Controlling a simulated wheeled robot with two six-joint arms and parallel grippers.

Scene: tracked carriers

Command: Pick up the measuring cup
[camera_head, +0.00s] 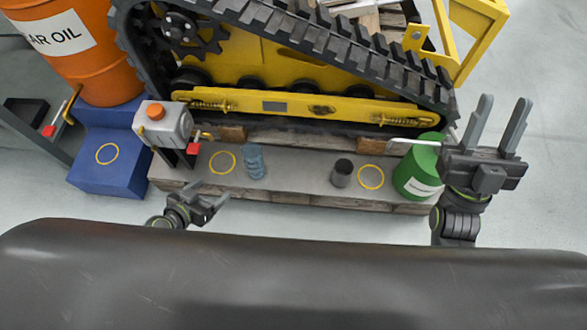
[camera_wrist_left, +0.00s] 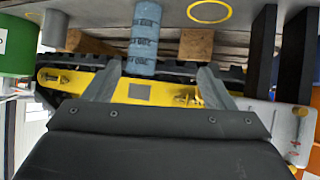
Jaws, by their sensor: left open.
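A small grey cylindrical cup with a dark top (camera_head: 341,173), which looks like the measuring cup, stands upright on the grey platform beside a yellow ring. A grey cylinder in the left wrist view (camera_wrist_left: 54,28) appears to be the same cup. My left gripper (camera_head: 209,194) is open and empty at the platform's front edge, well left of the cup. In the left wrist view its spread fingers (camera_wrist_left: 158,82) point toward a blue-grey printed cylinder (camera_wrist_left: 144,38), with no visible contact. My right gripper (camera_head: 502,122) is open and empty, right of the green drum.
The blue-grey cylinder (camera_head: 254,161) stands between the left yellow ring (camera_head: 222,161) and the cup. A green drum (camera_head: 420,168) stands right of the cup. A grey jug with an orange cap (camera_head: 172,126) is at left. The yellow tracked carrier (camera_head: 300,104) stands behind the platform (camera_head: 298,184).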

